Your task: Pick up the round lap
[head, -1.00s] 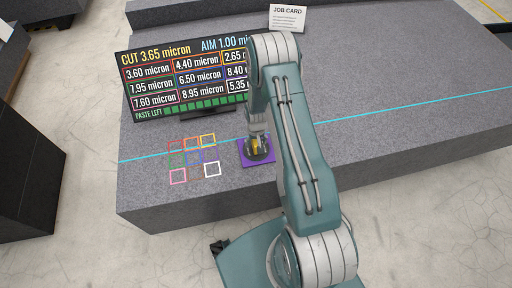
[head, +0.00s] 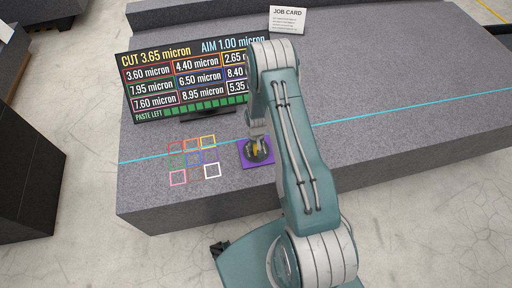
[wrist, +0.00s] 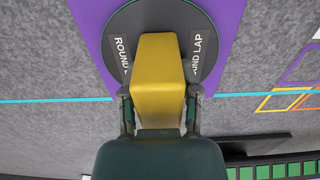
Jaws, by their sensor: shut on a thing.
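The round lap (head: 264,154) is a dark disc with a yellow block-shaped handle. It sits at the purple square mat (head: 246,163) on the granite bed. In the wrist view the lap (wrist: 205,62) carries the words "ROUND LAP", partly hidden behind the yellow handle (wrist: 158,80). My gripper (wrist: 158,105) is shut on the yellow handle, one finger on each side. The purple mat (wrist: 232,15) shows around the disc. I cannot tell whether the disc touches the mat.
Coloured square outlines (head: 193,160) are marked on the granite bed (head: 400,120) left of the mat. A black display board (head: 190,80) with micron values stands behind them. A job card (head: 287,19) stands at the back. A cyan line crosses the bed.

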